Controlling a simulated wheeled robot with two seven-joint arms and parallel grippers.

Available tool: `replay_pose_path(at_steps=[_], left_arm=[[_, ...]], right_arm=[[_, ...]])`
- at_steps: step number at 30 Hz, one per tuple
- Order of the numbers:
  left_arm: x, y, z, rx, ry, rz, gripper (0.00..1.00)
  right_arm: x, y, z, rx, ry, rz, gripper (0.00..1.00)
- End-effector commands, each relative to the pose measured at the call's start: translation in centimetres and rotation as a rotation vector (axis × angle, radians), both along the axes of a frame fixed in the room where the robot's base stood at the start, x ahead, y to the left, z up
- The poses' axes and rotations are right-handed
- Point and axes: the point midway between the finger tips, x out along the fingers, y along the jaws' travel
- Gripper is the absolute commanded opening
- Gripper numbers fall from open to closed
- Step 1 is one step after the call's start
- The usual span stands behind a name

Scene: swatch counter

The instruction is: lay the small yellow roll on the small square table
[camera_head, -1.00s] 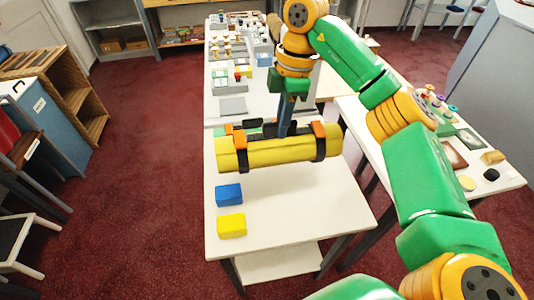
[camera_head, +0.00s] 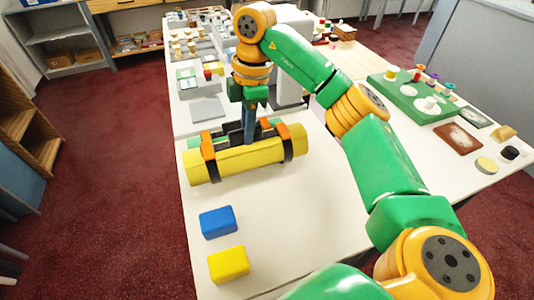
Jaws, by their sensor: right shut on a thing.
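The yellow roll (camera_head: 246,160) is a long faceted bar lying crosswise in my right gripper (camera_head: 247,161). The orange and black fingers of that gripper are shut on it, one toward each end. The roll is over the far part of a small white table (camera_head: 300,205), low above or on its top; I cannot tell if it touches. A strip of green (camera_head: 194,142) shows behind the roll, mostly hidden by it and the gripper. My left gripper is out of view.
A blue block (camera_head: 218,222) and a yellow block (camera_head: 229,265) lie on the near left of the white table. Beyond is a table with a grey plate (camera_head: 207,109) and small items. A right-hand table holds a green board (camera_head: 415,98). The white top's middle is clear.

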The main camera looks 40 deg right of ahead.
Motion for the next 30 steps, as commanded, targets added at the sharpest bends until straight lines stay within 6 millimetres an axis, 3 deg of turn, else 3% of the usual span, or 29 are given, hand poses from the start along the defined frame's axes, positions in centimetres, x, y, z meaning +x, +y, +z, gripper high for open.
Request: replay_pose_path(at_steps=[1,10,21,22,24,30], left_arm=[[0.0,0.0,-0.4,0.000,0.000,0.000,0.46],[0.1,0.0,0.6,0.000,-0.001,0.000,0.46],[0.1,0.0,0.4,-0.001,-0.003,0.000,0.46],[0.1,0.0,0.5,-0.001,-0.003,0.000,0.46],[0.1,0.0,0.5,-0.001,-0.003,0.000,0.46],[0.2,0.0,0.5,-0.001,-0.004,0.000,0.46]], right_arm=[[-0.1,0.0,-1.6,0.000,0.005,0.001,0.00],[-0.1,0.0,-7.3,0.000,0.004,0.000,0.00],[0.0,0.0,-8.4,0.000,0.000,0.000,0.00],[0.0,0.0,-8.4,0.000,0.000,0.000,0.24],[0.0,0.0,-8.4,0.000,0.000,0.000,0.43],[0.0,0.0,-8.4,0.000,0.001,0.000,0.46]])
